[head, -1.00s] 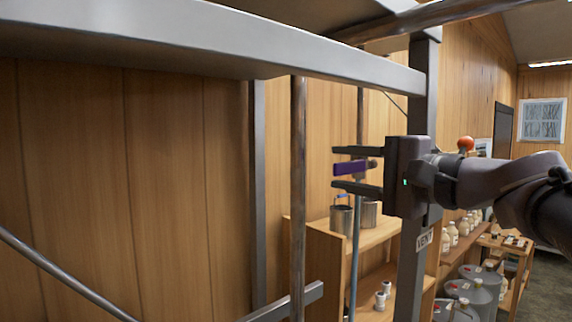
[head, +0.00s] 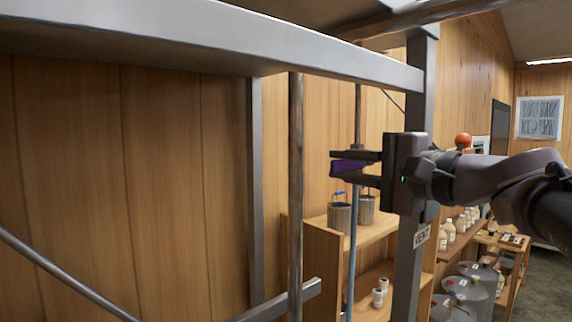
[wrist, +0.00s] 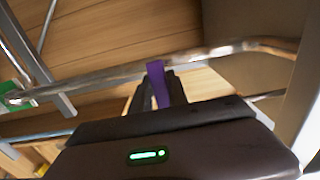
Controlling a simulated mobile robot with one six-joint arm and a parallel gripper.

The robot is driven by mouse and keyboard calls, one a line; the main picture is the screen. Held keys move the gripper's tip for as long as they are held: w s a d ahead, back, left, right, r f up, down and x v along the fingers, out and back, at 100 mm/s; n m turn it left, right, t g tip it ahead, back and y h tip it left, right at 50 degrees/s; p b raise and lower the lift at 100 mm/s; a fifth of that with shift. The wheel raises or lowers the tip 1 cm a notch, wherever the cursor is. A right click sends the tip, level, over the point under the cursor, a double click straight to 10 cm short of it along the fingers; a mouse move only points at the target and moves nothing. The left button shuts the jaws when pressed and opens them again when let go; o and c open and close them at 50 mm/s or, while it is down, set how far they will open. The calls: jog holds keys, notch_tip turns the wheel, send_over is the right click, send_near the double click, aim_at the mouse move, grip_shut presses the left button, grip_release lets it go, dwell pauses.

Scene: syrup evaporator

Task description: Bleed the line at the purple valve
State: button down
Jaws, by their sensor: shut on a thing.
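The purple valve handle (head: 347,168) sits on a thin vertical pipe (head: 352,250) in the head view. My gripper (head: 352,166) comes from the right and is shut on the handle, one finger above and one below in the picture. In the wrist view the purple handle (wrist: 158,84) shows between the two dark fingers, in front of a metal pipe. The valve body is mostly hidden behind the fingers.
A grey metal post with a VENT label (head: 421,237) stands close by my gripper. A grey beam (head: 220,40) runs overhead. A brown pipe (head: 296,190) stands left. Metal buckets (head: 340,217) sit on a wooden shelf behind. A green handle (wrist: 14,94) shows in the wrist view.

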jog(key=shift+f+b, duration=0.2)
jog(key=shift+b, duration=0.1)
dwell(0.5)
jog(key=f+n+b, duration=0.1)
jog(key=b, duration=0.2)
jog(key=shift+f+b, duration=0.25)
jog(key=shift+b, duration=0.05)
jog(key=shift+w+d+f+n+b, duration=0.3)
jog(key=shift+f+n+b, duration=0.3)
jog(key=shift+n+b, duration=1.05)
jog(key=shift+w+d+f+n+b, duration=0.25)
jog(key=shift+f+n+b, duration=0.65)
jog(key=shift+b, duration=1.3)
jog(key=shift+w+d+f+n+b, duration=0.15)
jog(key=shift+d+f+n+b, duration=0.2)
jog(key=shift+n+b, duration=1.4)
jog(key=c, duration=1.3)
grip_release()
